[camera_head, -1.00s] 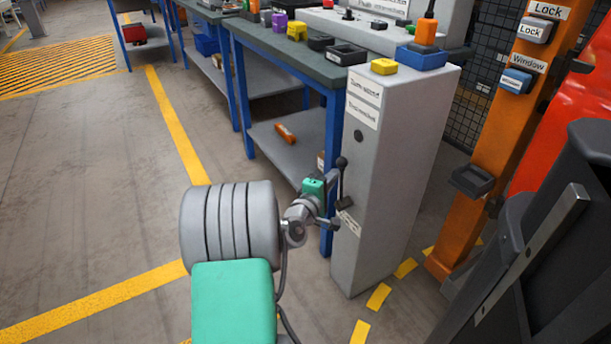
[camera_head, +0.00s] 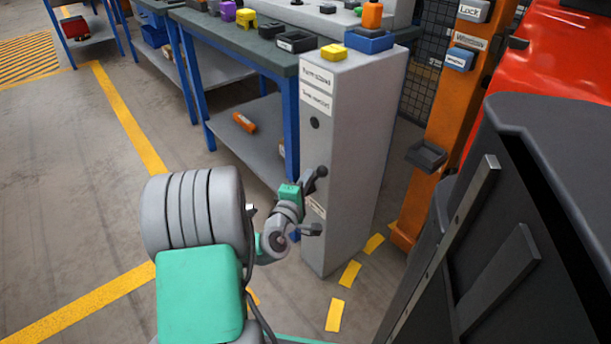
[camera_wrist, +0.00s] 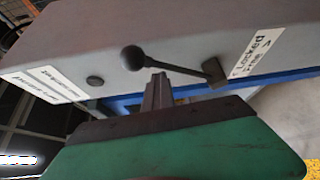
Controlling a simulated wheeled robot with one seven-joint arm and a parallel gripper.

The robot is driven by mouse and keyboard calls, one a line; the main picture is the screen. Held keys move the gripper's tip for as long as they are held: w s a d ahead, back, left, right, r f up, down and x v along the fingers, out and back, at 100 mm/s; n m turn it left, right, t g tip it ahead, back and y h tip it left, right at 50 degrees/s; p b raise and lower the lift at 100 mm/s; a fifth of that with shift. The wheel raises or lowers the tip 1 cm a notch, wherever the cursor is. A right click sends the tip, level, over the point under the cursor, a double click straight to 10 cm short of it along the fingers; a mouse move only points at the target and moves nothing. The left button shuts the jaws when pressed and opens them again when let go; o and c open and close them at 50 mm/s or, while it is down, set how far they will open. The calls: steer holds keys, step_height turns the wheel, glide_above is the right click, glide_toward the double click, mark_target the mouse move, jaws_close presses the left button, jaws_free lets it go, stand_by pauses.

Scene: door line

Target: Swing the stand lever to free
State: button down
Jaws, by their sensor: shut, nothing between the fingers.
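The stand lever is a dark rod with a black ball knob (camera_wrist: 132,58). Its hub (camera_wrist: 215,71) sits beside a white label reading Locked and Free (camera_wrist: 250,55) on the grey stand (camera_head: 345,150). In the wrist view the rod runs from the hub towards the stand's labelled upper end. My gripper (camera_wrist: 155,82) is shut and empty, its fingertips close beside the rod near the knob. I cannot tell whether they touch. In the head view the knob (camera_head: 321,171) shows just beyond my green-banded gripper, which partly hides the lever.
A blue-framed workbench (camera_head: 255,135) stands left of the grey stand. An orange post (camera_head: 450,120) with labelled boxes and a dark tray (camera_head: 427,155) is to the right. A large dark panel (camera_head: 500,240) fills the right foreground. Open floor lies at left.

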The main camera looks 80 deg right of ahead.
steer(key=shift+s+a+f, duration=0.3)
steer(key=shift+s+f, duration=0.15)
steer(key=shift+f, duration=0.05)
steer(key=w+d+r+p, duration=0.1)
steer(key=w+d+r, duration=0.1)
steer(key=w+r, duration=0.1)
steer(key=w+a+f, duration=0.2)
steer(key=w+a, duration=0.1)
steer(key=a, duration=0.6)
steer(key=shift+f, duration=0.3)
steer(key=shift+w+a, duration=0.1)
